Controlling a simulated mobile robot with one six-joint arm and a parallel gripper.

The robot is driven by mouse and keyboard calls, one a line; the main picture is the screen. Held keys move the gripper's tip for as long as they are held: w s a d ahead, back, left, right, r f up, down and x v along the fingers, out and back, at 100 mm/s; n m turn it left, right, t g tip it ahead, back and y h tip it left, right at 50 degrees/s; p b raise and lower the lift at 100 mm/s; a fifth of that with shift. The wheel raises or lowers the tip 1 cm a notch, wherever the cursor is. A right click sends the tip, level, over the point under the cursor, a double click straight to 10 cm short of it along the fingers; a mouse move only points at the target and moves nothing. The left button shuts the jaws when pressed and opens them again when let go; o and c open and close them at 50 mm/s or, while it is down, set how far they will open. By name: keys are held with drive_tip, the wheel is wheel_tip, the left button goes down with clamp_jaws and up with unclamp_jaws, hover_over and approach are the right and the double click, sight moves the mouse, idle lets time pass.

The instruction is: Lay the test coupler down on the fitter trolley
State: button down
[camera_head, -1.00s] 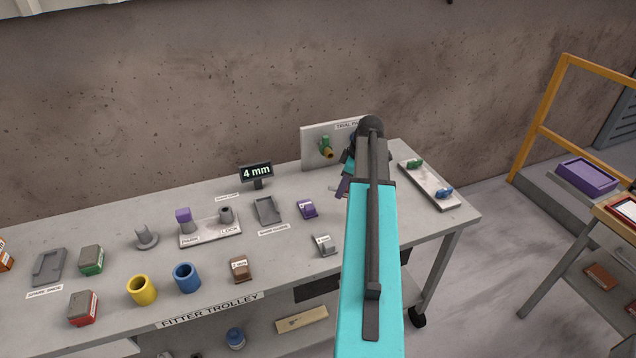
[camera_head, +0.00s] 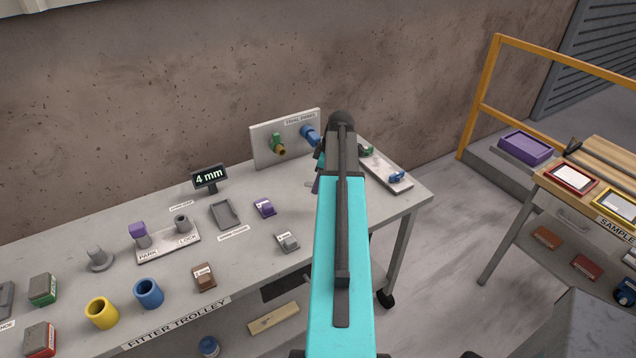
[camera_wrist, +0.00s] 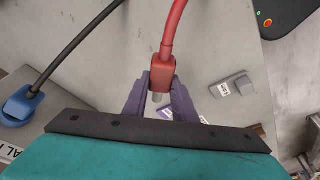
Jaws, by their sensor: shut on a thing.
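The red test coupler (camera_wrist: 163,70) is between the purple fingers of my gripper (camera_wrist: 158,92) in the wrist view, with a red hose rising from its top and a pale metal end below. My gripper is shut on it over the grey fitter trolley (camera_wrist: 225,45). In the head view my arm hides the coupler and most of my gripper (camera_head: 316,186), near the right part of the trolley top (camera_head: 250,255). I cannot tell whether the coupler touches the top.
The trial panel (camera_head: 262,150) stands behind with green and blue fittings. A purple block (camera_head: 264,208), grey block (camera_head: 287,242) and grey tray (camera_head: 224,214) lie left of my arm. A tray with small fittings (camera_head: 380,170) is right. A blue connector (camera_wrist: 18,105) shows in the wrist view.

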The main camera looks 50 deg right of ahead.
drive_tip(key=shift+f+b, duration=1.4)
drive_tip(key=shift+f, duration=1.8)
drive_tip(key=shift+f+b, duration=0.35)
drive_tip(key=shift+f, duration=0.25)
drive_tip(key=shift+s+a+f+b, duration=0.2)
drive_tip(key=shift+f+b, duration=0.3)
drive_tip(key=shift+f, duration=0.15)
drive_tip(key=shift+s+a+f+b, duration=0.2)
drive_tip(key=shift+f+b, duration=0.3)
drive_tip(key=shift+f, duration=0.1)
drive_tip(key=c, duration=1.4)
unclamp_jaws()
drive_tip(key=shift+r, duration=0.15)
drive_tip(key=shift+d+r+b, duration=0.35)
drive_tip(key=shift+r+b, duration=0.1)
drive_tip(key=shift+r, duration=0.3)
drive_tip(key=b+v, duration=0.1)
drive_tip(key=v, duration=0.7)
drive_tip(key=b+v, duration=0.1)
drive_tip(key=v, duration=0.4)
drive_tip(key=shift+w+r+b, duration=0.2)
drive_tip(key=shift+w+b, duration=0.1)
drive_tip(key=shift+b, duration=0.05)
drive_tip(key=shift+s+r, duration=0.15)
drive_tip(key=shift+r, duration=0.45)
